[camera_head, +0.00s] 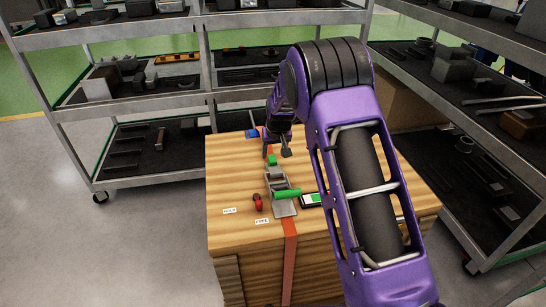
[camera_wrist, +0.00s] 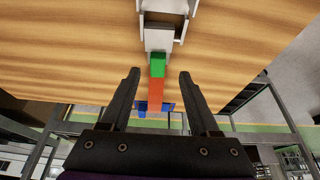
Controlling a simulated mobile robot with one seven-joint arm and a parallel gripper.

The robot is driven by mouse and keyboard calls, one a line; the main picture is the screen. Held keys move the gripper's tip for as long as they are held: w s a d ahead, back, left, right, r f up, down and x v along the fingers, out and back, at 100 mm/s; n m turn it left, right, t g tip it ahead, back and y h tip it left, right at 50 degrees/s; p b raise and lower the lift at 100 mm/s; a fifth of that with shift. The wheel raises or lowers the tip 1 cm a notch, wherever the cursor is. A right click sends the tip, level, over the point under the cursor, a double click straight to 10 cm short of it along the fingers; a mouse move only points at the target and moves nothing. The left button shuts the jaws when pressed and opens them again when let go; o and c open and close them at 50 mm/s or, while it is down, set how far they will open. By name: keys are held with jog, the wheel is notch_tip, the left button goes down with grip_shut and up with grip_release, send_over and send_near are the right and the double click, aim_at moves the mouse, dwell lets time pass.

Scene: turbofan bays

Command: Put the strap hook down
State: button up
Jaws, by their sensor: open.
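A grey metal ratchet (camera_head: 278,183) with a green handle (camera_head: 287,193) lies on top of the wooden crate (camera_head: 235,205). A small green block (camera_head: 272,160) sits at its far end, where the orange-red strap (camera_wrist: 156,92) meets it. The block may be the strap hook; I cannot tell for sure. My gripper (camera_head: 276,152) is over the crate near the block. In the wrist view my gripper (camera_wrist: 159,76) is open, its two black fingers apart, with the green block (camera_wrist: 158,66) and strap showing between them. Nothing is held between the fingers.
A blue piece (camera_head: 252,133) lies at the crate's far edge. A red item (camera_head: 258,202), white labels (camera_head: 262,221) and a dark device with a green screen (camera_head: 314,200) are near the ratchet. Loaded metal shelves (camera_head: 140,95) stand behind and to the right.

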jog(key=v, duration=0.7)
jog(key=shift+s, duration=0.1)
